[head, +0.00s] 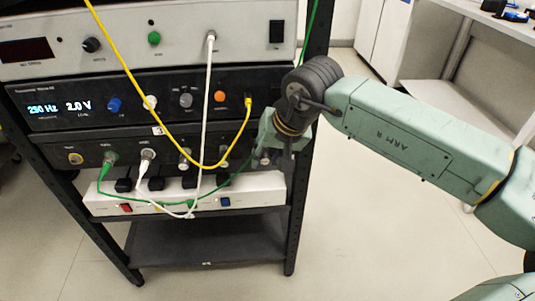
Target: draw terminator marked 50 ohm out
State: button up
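Small metal connector ends (184,158) sit along the lower dark panel (120,137) of the rack. Another metal end (223,153) is further right, partly behind the yellow cable. No 50 ohm marking can be read at this size, so I cannot tell which one is the terminator named in the task. My gripper (265,152) is at the right end of this panel, in front of it or touching it. Its fingertips are small and partly hidden by its own body. I cannot see whether it holds anything.
A yellow cable (137,82), a white cable (206,105) and a green cable (150,212) hang across the rack front. A white power strip (105,205) with black plugs lies below the panel. The lower shelf (205,243) is empty. Open floor (370,235) lies to the right.

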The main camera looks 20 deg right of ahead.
grip_shut()
jog(key=shift+s, duration=0.15)
jog(key=shift+s+a, duration=0.2)
jog(key=shift+s, duration=0.35)
jog(key=shift+s+a, duration=0.15)
jog(key=shift+s, duration=0.4)
